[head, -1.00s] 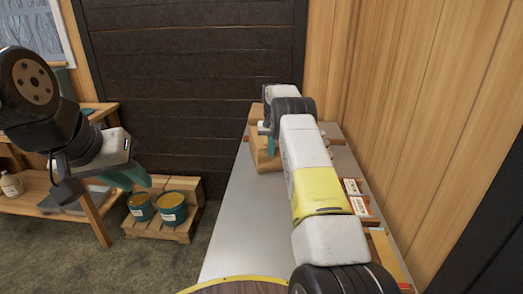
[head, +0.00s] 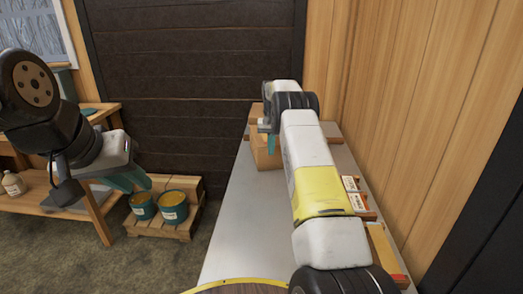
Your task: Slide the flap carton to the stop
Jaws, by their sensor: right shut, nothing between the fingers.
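A tan box (head: 266,154), which looks like the flap carton, stands near the far end of the grey table. My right arm hides much of it, and its flaps cannot be made out. My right gripper (head: 269,142) points down at the carton, with teal fingers shut and nothing held; whether it touches the carton is unclear. A wooden bar (head: 334,132) at the table's far end may be the stop, mostly hidden behind my arm. My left gripper (head: 132,180) hangs at the left, away from the table; its finger gap cannot be judged.
The grey table (head: 235,220) is bare left of my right arm. Small labelled cartons (head: 357,202) and a wooden strip (head: 385,250) lie along its right side by the wall. Two teal buckets (head: 173,207) stand on a pallet (head: 185,228). A wooden bench (head: 60,208) is at left.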

